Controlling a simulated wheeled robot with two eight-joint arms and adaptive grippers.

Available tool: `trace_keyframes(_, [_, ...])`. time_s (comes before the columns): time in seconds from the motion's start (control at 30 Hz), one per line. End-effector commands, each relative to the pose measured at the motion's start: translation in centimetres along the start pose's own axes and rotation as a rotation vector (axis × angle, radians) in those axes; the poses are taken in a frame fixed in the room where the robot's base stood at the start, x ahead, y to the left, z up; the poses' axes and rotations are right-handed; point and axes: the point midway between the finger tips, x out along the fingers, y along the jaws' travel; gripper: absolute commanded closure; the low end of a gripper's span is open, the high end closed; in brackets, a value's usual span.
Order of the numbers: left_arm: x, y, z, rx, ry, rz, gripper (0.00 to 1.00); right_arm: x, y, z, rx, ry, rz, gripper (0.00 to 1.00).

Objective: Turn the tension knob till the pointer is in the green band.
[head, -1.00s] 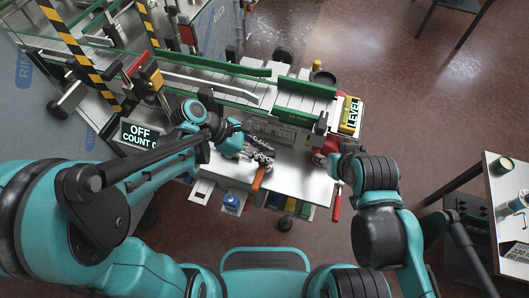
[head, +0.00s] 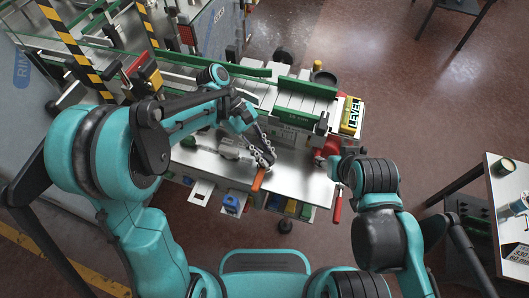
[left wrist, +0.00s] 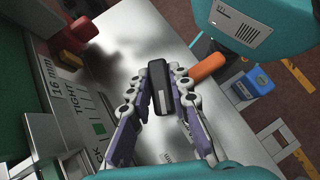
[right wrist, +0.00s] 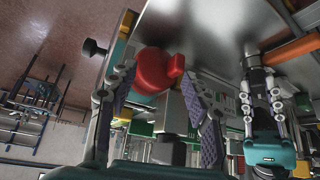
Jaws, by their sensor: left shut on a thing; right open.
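A printed scale (left wrist: 92,112) with the word TIGHT and a small green patch (left wrist: 100,128) shows at the left of the left wrist view. I cannot make out a pointer on it. My left gripper (head: 267,160), also in the left wrist view (left wrist: 160,78), is shut on a dark block-like piece (left wrist: 160,92) with a pale face, above the steel top. I cannot tell whether that piece is the knob. A red rounded part (right wrist: 152,72) lies between the spread fingers of my open right gripper (right wrist: 157,82); it shows beside that gripper in the head view (head: 322,159).
An orange handle (head: 258,180) lies at the steel top's front edge, close to my left fingers. A red-handled lever (head: 337,207) hangs at the right front. A blue container (head: 231,203) sits below the front edge. A LEVEL sign (head: 353,114) stands at the back right.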

Motion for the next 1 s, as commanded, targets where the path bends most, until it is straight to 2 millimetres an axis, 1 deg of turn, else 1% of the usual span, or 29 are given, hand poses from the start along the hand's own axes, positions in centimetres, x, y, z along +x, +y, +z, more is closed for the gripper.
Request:
trace_keyframes(0.23, [0.09, 0.04, 0.01, 0.03, 0.003, -0.026, 1.0, -0.02, 0.0, -0.02, 0.0, 0.0, 0.0, 0.51])
trace_keyframes(0.6, [0.11, 0.05, 0.0, 0.032, 0.003, -0.028, 1.0, -0.02, 0.0, -0.01, 0.0, 0.0, 0.0, 0.51])
trace_keyframes(0.63, [0.11, 0.05, 0.0, 0.032, 0.003, -0.028, 0.76, -0.02, 0.0, -0.01, 0.0, 0.0, 0.0, 0.51])
trace_keyframes(0.7, [0.1, 0.05, 0.0, 0.032, 0.003, -0.028, 0.6, -0.02, 0.0, -0.01, 0.0, 0.0, 0.0, 0.51])
trace_keyframes(1.0, [0.0, 0.03, 0.08, 0.031, 0.002, -0.028, 0.6, -0.03, 0.0, -0.02, 0.0, 0.0, 0.0, 0.51])
